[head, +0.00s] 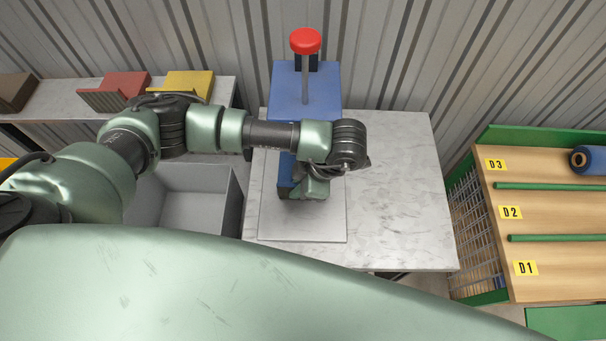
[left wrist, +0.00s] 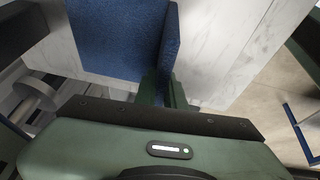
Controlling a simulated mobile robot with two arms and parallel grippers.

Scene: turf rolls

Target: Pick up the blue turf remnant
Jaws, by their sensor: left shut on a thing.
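The blue turf remnant (left wrist: 115,40) fills the upper left of the left wrist view, with a raised strip at its right side. My left gripper (left wrist: 164,88) is shut on the edge of this blue piece; the fingertips are partly hidden. In the head view my left gripper (head: 312,190) points down over the marble-topped table, in front of a blue machine (head: 290,90) with a red knob (head: 305,41). My arm hides most of the remnant there, and I cannot tell it from the blue of the machine. My right gripper is not in view.
A light board (head: 325,225) lies on the marble table (head: 400,220), whose right side is clear. A grey bin (head: 195,205) stands left of it. A shelf (head: 60,106) holds red, yellow and brown pieces. A wooden rack (head: 550,215) labelled D1 to D3 holds a blue roll (head: 592,160).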

